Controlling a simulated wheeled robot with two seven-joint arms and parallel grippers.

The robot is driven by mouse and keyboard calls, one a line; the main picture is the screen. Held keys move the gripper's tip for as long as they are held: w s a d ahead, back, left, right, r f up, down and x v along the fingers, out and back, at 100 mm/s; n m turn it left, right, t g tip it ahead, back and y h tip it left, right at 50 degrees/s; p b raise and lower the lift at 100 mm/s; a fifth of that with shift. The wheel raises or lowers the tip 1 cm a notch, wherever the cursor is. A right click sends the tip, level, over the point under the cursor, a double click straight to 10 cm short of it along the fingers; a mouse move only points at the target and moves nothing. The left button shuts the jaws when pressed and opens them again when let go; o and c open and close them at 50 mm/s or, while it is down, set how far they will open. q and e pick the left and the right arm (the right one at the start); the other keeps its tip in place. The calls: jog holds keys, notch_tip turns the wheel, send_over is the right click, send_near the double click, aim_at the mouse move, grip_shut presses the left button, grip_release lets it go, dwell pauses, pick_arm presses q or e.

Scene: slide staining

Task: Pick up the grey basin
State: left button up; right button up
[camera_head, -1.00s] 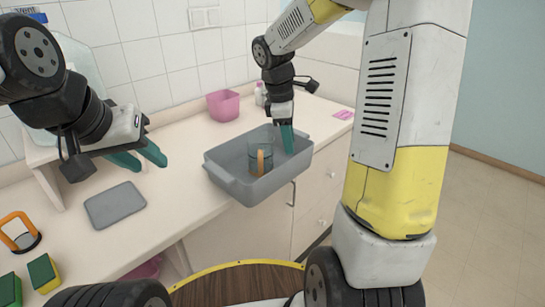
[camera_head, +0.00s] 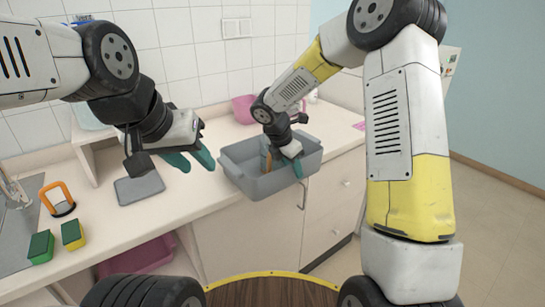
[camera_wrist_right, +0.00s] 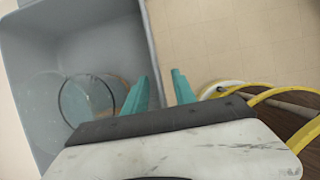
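The grey basin (camera_head: 246,182) stands at the front edge of the counter in the head view. It holds a clear glass vessel, seen in the right wrist view (camera_wrist_right: 88,100), and an orange-brown item (camera_head: 265,155). My right gripper (camera_head: 299,168) is at the basin's front wall, near its right end. In the right wrist view the gripper (camera_wrist_right: 160,90) is open, with one finger inside the basin (camera_wrist_right: 148,40) and one outside, the wall between them. Contact cannot be told. My left gripper (camera_head: 192,160) is open and empty above the counter, left of the basin.
A grey flat tray (camera_head: 139,187) lies on the counter. Sponges (camera_head: 73,235) and an orange-handled item (camera_head: 58,199) are at the left. A pink container (camera_head: 243,110) stands behind the basin. The counter between tray and basin is clear.

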jog(key=shift+x, duration=1)
jog(key=shift+r, duration=0.1)
jog(key=shift+c, duration=0.2)
grip_shut()
dwell(0.4)
